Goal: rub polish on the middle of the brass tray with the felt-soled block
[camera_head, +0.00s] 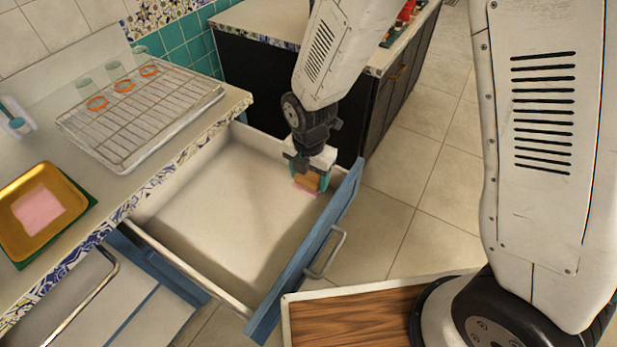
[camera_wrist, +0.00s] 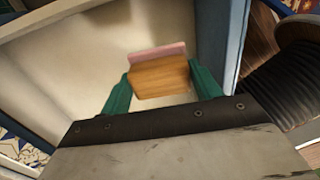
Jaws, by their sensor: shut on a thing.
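The brass tray (camera_head: 62,197) lies on a green mat (camera_head: 83,213) on the counter at the left in the head view. A pink patch (camera_head: 38,208) covers its middle. My gripper (camera_head: 309,183) is low over the right end of an open drawer, far to the right of the tray. It is shut on the wooden block (camera_wrist: 160,78), which has a pink sole along its far edge in the wrist view. The green fingers (camera_wrist: 160,88) press on the block's two sides. I cannot tell whether the block touches the drawer floor.
The open drawer (camera_head: 235,215) with a blue front (camera_head: 318,245) is otherwise empty. A wire rack (camera_head: 140,115) with several upturned glasses stands on the counter behind. A blue-handled tool (camera_head: 15,118) is at the far left. A dark cabinet (camera_head: 255,95) stands beyond the drawer.

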